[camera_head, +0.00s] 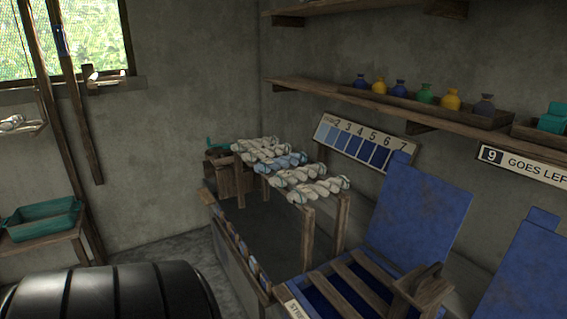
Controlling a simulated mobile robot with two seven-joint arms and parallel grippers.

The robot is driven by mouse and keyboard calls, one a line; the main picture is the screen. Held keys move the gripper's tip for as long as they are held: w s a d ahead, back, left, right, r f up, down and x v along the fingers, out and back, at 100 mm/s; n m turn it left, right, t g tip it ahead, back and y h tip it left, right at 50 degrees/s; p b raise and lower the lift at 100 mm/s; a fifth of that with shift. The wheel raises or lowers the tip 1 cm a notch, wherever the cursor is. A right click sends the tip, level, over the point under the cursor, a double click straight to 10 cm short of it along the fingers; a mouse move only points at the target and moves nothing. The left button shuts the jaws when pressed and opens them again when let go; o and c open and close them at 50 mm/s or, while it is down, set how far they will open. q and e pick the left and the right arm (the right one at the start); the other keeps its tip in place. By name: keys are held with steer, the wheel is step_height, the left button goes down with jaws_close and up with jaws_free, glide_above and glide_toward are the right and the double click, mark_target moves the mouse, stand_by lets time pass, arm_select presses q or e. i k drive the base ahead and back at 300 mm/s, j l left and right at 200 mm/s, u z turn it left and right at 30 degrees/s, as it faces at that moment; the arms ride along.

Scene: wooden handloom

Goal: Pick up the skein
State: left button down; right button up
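Several twisted skeins lie side by side across a wooden rack near the back corner. The nearest is a cream skein (317,189). Behind it are another cream skein (296,174), a light blue skein (281,162) and more cream ones (258,145). I cannot tell which one the task means. A pale bundle like a skein (14,122) rests on a small wooden holder at the left edge. Neither of my grippers shows in the head view, and nothing is seen touching the skeins.
The rack (307,237) stands over a dark-topped vat (265,215). Blue boards (418,211) and a slatted wooden frame (362,283) are to its right. A wall shelf (320,89) with colored bottles runs above. A teal tray (42,222) sits at left. A black ribbed shape (115,293) fills the lower left.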

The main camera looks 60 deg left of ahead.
mark_target(265, 165)
steer(key=u, duration=1.95)
steer(key=z, duration=1.15)
steer(key=j+z, duration=0.4)
steer(key=k+j+z, duration=0.1)
steer(key=z, duration=0.3)
steer(key=k+j+z, duration=0.1)
steer(key=j+z, duration=0.2)
steer(key=z, duration=0.15)
steer(key=k+j+z, duration=0.15)
steer(key=z, duration=0.25)
steer(key=k+j+z, duration=0.15)
steer(key=z, duration=0.3)
steer(key=k+j+z, duration=0.2)
steer(key=z, duration=0.2)
steer(key=k+j+z, duration=0.2)
steer(key=z, duration=0.25)
steer(key=k+j+z, duration=0.15)
steer(key=z, duration=0.3)
steer(key=k+j+z, duration=0.1)
steer(key=k+z, duration=0.2)
steer(key=k, duration=0.45)
steer(key=k+z, duration=0.3)
steer(key=k, duration=0.45)
